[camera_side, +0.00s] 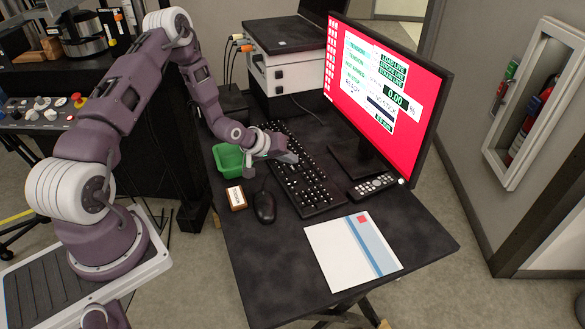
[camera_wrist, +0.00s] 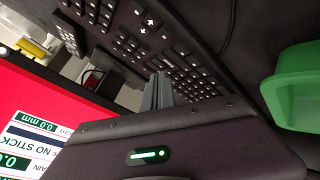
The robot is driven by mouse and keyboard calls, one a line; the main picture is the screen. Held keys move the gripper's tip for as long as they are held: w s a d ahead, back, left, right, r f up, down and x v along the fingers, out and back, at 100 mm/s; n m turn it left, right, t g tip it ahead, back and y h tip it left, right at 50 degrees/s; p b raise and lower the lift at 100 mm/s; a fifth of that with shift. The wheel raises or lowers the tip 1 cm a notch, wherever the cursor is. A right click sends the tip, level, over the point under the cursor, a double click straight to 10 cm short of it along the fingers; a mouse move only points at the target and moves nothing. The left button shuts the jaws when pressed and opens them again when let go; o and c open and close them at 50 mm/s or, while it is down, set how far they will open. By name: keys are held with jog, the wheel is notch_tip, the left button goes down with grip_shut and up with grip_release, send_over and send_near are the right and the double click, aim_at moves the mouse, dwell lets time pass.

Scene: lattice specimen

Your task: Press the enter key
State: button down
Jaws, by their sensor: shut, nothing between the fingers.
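A black keyboard (camera_side: 310,190) lies lengthwise on the dark table, and it also shows in the wrist view (camera_wrist: 120,40). My gripper (camera_side: 291,158) is over the keyboard's middle part in the side view, with its fingers pointing at the keys. In the wrist view the closed fingers (camera_wrist: 162,88) reach toward the keys with nothing between them. I cannot tell whether the fingertips touch a key. The enter key cannot be singled out: the key labels are too small and the gripper covers part of the keys.
A green bin (camera_side: 229,160) stands left of the keyboard. A mouse (camera_side: 264,207) and a small labelled box (camera_side: 236,198) lie nearby. The monitor (camera_side: 385,95) with a red screen stands to the right, with a remote (camera_side: 372,185) below. A white booklet (camera_side: 352,252) lies at the front.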

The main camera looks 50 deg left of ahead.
notch_tip(320, 180, up, 5)
dwell(0.6)
